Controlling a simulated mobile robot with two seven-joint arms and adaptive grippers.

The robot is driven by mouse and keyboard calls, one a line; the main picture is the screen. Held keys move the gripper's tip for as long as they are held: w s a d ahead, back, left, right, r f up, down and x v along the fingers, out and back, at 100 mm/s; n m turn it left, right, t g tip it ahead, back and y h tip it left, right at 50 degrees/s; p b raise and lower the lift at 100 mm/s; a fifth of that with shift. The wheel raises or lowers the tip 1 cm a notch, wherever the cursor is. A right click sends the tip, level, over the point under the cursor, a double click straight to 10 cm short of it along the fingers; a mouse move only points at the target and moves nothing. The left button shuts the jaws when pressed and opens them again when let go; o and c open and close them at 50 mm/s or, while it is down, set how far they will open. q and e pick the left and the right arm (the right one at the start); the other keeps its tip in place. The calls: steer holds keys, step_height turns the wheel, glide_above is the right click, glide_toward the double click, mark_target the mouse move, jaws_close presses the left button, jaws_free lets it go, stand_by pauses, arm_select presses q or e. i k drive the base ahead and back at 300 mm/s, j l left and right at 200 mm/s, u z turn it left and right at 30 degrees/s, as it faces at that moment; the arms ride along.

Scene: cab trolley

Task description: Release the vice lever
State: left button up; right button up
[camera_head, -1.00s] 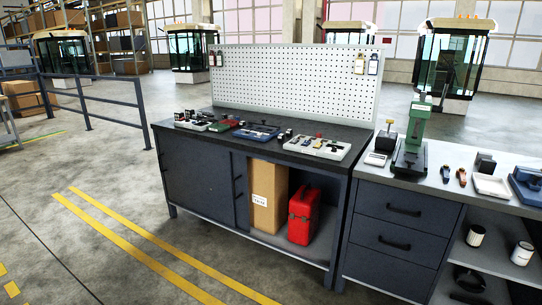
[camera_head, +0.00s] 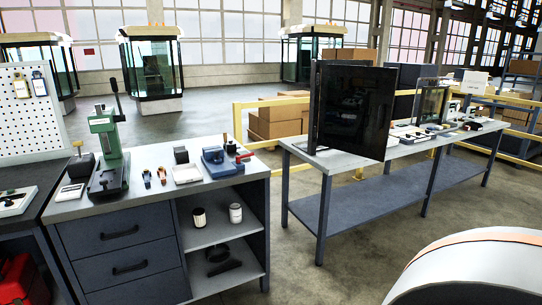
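A blue vice (camera_head: 215,158) sits at the right end of the grey-topped workbench (camera_head: 140,205). A small red lever (camera_head: 243,157) shows at its right side, near the bench's right edge. The vice is small in the view, and I cannot tell whether its jaws grip anything. Neither of my grippers is in view.
A green press (camera_head: 107,150) with a raised dark handle stands left of the vice. A white tray (camera_head: 186,174) lies between them. A second table (camera_head: 330,160) with a dark upright panel (camera_head: 352,110) stands to the right, across a floor gap.

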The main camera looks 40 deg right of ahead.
mark_target(238, 158)
steer(key=l+z, duration=0.2)
steer(key=z, duration=0.15)
steer(key=l+z, duration=0.2)
steer(key=z, duration=0.15)
steer(key=l+z, duration=0.15)
steer(key=z, duration=0.65)
steer(key=i+j+z, duration=0.7)
steer(key=i, duration=0.2)
steer(key=i+j, duration=0.4)
steer(key=i, duration=0.05)
